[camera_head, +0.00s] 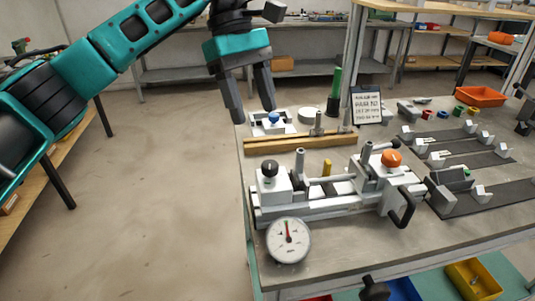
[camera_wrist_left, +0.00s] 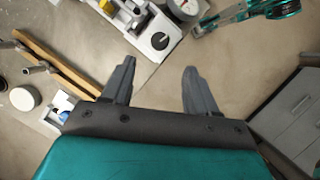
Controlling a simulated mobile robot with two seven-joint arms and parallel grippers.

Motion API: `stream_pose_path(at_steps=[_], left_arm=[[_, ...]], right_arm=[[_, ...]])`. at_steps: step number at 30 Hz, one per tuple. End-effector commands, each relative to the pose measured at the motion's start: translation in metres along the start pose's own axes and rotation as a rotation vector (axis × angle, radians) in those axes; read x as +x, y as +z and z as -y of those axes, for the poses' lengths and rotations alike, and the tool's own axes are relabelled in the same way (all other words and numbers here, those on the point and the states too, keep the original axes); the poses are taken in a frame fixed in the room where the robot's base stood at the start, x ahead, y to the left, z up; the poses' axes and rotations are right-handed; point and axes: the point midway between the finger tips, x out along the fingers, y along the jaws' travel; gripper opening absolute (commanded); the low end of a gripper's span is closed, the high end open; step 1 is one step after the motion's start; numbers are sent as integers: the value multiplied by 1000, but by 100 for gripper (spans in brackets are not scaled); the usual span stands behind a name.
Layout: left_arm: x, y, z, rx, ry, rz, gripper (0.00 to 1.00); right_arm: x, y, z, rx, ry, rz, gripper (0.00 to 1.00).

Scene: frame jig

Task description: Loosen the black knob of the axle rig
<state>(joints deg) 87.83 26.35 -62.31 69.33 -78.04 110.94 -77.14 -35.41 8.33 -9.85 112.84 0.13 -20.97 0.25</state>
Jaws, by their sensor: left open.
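The axle rig (camera_head: 325,200) is a pale metal fixture on the table. Its black knob (camera_head: 270,166) sits on a white block at the rig's left end, and an orange knob (camera_head: 391,158) tops its right end. The black knob also shows in the left wrist view (camera_wrist_left: 159,41), beyond the fingertips. My left gripper (camera_head: 251,110) is open and empty, fingers pointing down, above and behind the black knob near the table's left edge. It touches nothing that I can see.
A round dial gauge (camera_head: 289,240) stands at the rig's front. A wooden bar (camera_head: 300,141) with metal pins lies behind the rig. A white block with a blue knob (camera_head: 273,118) is close to the left fingers. Open floor lies left.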

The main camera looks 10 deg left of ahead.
Motion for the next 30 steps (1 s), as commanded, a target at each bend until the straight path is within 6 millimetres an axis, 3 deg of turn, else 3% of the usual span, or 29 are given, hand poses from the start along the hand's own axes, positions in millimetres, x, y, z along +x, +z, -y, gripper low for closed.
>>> stream_pose_path(at_steps=[6, 13, 18, 27, 30], left_arm=[[50, 0, 1, -1, -2, 2, 58], [85, 0, 0, -1, 0, 2, 58], [96, 1, 0, -1, 1, 3, 58], [98, 1, 0, -1, 2, 2, 58], [98, 1, 0, -1, 2, 3, 49]], right_arm=[[2, 2, 4, 2, -9, 4, 43], [2, 3, 5, 3, -10, 7, 43], [2, 2, 4, 3, -10, 6, 43], [2, 1, 4, 3, -9, 2, 43], [3, 1, 4, 2, -9, 1, 43]])
